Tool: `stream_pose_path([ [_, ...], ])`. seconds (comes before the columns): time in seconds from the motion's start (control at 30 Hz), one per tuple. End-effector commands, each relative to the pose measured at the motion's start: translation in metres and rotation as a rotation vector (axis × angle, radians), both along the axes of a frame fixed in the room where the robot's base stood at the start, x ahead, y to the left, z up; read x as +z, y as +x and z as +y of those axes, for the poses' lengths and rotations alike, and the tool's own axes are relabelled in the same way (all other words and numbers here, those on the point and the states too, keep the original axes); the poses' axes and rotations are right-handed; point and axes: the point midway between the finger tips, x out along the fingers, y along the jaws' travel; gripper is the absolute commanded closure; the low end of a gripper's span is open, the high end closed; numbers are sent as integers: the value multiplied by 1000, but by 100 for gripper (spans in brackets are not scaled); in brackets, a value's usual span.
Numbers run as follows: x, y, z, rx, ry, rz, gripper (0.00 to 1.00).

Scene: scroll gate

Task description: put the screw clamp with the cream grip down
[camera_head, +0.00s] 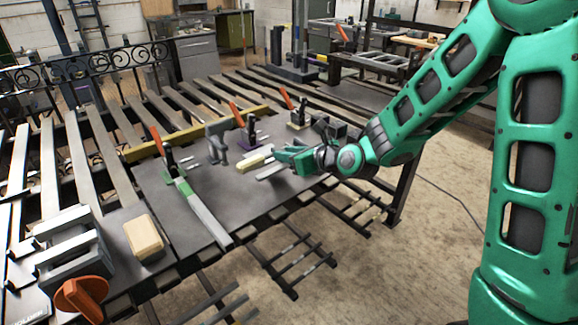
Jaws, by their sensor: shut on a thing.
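My gripper (286,156) reaches in from the right, low over the grey metal table (165,210), with its fingers pointing left. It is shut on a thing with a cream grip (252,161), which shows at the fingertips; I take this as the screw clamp. A light grey bar (271,172) lies just below the fingers; I cannot tell whether it belongs to the clamp. The fingers hide part of the held thing, and I cannot tell whether it touches the table.
A grey clamp (216,141), cream block (144,238) and grey vise (72,250) are left. Bare table lies between.

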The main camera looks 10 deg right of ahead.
Motion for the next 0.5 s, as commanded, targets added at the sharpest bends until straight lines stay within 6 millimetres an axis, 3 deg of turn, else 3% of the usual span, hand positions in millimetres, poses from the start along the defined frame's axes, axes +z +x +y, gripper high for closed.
stream_pose_path([
  [0.23,-8,10,-5,1,3,-2,100],
  [0.5,-37,9,-5,0,2,0,100],
])
